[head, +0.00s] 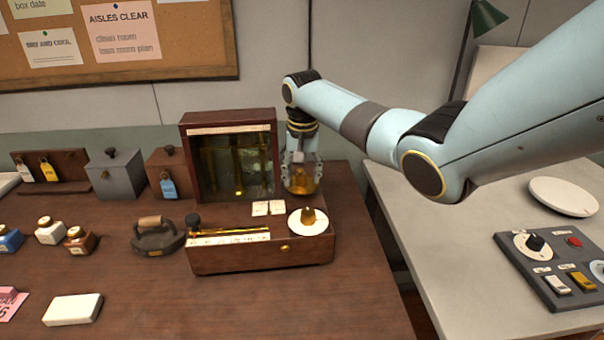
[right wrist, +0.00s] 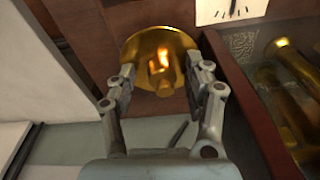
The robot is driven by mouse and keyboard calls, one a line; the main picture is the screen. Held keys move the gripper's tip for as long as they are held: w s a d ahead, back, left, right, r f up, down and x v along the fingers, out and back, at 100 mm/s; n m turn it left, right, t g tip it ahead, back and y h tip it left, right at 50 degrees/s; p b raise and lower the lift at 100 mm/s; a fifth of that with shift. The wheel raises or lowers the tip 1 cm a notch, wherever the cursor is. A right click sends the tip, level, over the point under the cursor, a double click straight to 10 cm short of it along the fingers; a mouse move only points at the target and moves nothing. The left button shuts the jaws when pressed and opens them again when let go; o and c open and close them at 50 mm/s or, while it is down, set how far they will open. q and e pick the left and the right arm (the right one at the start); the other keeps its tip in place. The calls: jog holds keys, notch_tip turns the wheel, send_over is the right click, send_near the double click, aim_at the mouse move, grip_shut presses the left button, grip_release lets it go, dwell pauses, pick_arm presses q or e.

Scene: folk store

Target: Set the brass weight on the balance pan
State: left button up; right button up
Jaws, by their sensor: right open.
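The balance is a dark wooden base (head: 260,257) with a glass-fronted case (head: 237,155) behind it. A round brass pan (head: 302,187) sits at the right of the case; in the right wrist view it is a shiny gold dish (right wrist: 135,50). The brass weight (right wrist: 161,66) appears to stand near the middle of the pan, bright with reflections. My right gripper (head: 301,168) is directly over the pan. In the right wrist view its open fingers (right wrist: 163,85) are on either side of the weight, apparently clear of it. My left gripper is out of view.
A flat iron (head: 157,238), grey box (head: 117,178) and small bottles (head: 80,240) stand left. A control panel (head: 560,270) is on the right table.

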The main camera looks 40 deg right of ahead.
notch_tip(320, 180, up, 12)
jog(key=s+a, duration=0.1)
jog(key=shift+s+b, duration=0.15)
jog(key=shift+b, duration=0.15)
dwell(0.7)
